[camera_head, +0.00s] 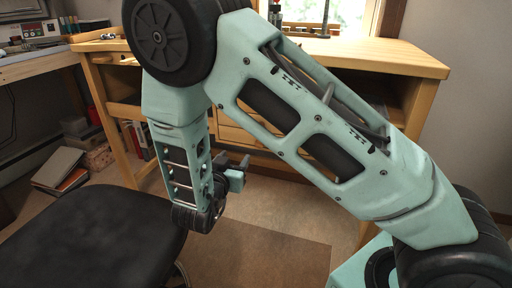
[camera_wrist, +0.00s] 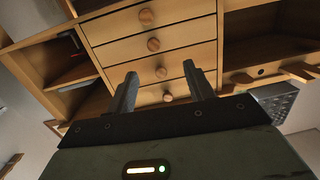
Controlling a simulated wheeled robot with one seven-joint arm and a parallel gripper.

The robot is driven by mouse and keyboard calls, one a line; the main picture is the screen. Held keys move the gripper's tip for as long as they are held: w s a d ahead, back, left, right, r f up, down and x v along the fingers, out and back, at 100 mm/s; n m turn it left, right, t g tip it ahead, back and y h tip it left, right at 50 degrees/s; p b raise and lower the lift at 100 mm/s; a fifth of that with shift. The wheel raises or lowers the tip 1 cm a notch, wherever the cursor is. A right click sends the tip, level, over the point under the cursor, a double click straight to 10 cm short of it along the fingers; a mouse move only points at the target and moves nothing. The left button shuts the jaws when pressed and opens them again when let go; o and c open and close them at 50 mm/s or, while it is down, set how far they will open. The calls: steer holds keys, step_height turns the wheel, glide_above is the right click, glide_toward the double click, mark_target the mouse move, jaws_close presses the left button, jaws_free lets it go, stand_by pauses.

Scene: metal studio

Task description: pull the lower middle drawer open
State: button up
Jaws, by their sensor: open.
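A wooden bench (camera_head: 400,60) holds a middle stack of drawers (camera_wrist: 180,32), each with a round wooden knob. All drawers look shut. My gripper (camera_wrist: 160,70) is open and empty, pointing at the drawer fronts. I cannot tell how far the fingers are from the knob. In the head view my gripper (camera_head: 238,170) is low before the bench, and my arm hides most of the drawers.
A dark seat (camera_head: 90,240) stands at the lower left. Books (camera_head: 60,170) lie on the floor by the left wall. Open shelf bays (camera_wrist: 260,35) flank the drawers. A brown mat (camera_head: 270,255) covers clear floor before the bench.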

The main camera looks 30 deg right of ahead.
steer(key=w+d+b, duration=0.1)
steer(key=w+d, duration=0.4)
steer(key=d, duration=0.2)
steer(key=w+d+h+b, duration=0.1)
steer(key=w+d, duration=0.4)
steer(key=d, duration=0.2)
steer(key=shift+d+b, duration=0.25)
steer(key=shift+b, duration=0.1)
jaws_close()
steer(key=shift+a, duration=0.1)
